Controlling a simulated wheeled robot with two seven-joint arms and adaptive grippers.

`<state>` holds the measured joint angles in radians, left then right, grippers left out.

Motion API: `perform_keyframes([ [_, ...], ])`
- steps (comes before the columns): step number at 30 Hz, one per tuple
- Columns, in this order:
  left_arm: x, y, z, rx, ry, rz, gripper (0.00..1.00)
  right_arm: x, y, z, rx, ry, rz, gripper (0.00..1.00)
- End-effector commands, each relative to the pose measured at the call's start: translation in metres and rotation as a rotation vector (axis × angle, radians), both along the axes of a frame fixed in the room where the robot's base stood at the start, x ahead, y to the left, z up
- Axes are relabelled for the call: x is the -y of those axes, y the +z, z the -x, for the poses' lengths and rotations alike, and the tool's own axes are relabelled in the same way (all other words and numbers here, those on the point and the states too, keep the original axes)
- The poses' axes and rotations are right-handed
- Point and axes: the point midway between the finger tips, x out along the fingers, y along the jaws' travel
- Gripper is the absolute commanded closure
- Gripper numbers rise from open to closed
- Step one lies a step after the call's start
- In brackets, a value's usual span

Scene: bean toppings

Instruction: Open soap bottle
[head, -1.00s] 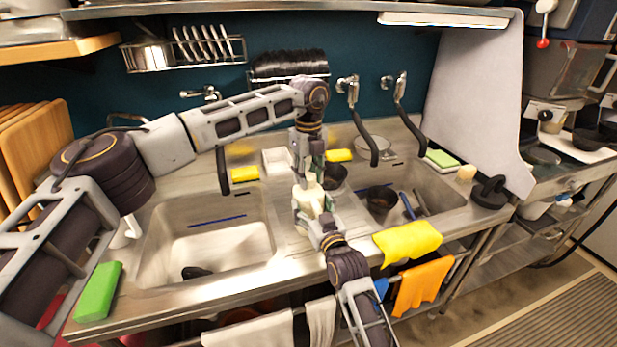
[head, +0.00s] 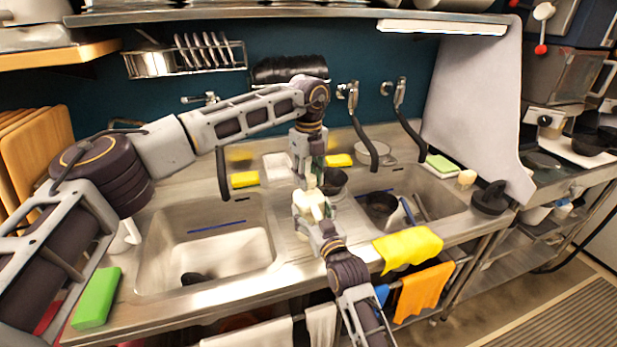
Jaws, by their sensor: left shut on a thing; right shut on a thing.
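The pale cream soap bottle (head: 309,205) is over the steel strip between the two sinks. My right gripper (head: 313,216) comes from below and is shut on the bottle's body, hiding part of it. My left gripper (head: 311,177) comes down from above and is shut on a small pale piece at the top, which looks like the soap bottle's cap (head: 311,182). I cannot tell whether this piece is apart from the bottle.
Sinks lie on the left (head: 205,245) and right (head: 430,190). A dark bowl (head: 333,182) stands close behind the bottle. A green sponge (head: 97,297) lies at the front left. A yellow cloth (head: 408,247) hangs over the front edge.

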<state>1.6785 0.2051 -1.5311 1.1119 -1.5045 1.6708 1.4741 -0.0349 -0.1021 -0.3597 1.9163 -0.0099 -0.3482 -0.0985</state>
Motion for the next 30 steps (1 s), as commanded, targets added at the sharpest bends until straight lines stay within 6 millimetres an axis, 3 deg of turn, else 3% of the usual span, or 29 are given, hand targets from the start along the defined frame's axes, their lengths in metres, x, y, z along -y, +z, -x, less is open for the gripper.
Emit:
perform_keyframes([
  [18, 0.0, 0.038, 0.0, 0.0, 0.0, 0.001, 0.94, 0.0, 0.0, 0.0, -0.001, 0.0, 0.0, 0.94],
  [26, 0.0, 0.04, 0.0, -0.001, 0.0, 0.001, 0.94, 0.0, 0.0, 0.0, -0.001, 0.0, 0.0, 0.94],
  [27, 0.0, 0.04, 0.0, -0.001, 0.0, 0.001, 0.94, 0.0, 0.0, 0.0, -0.001, 0.0, 0.0, 0.25],
  [30, 0.0, 0.04, 0.0, 0.0, 0.0, 0.0, 0.94, 0.0, 0.0, 0.0, -0.001, 0.0, 0.0, 0.12],
])
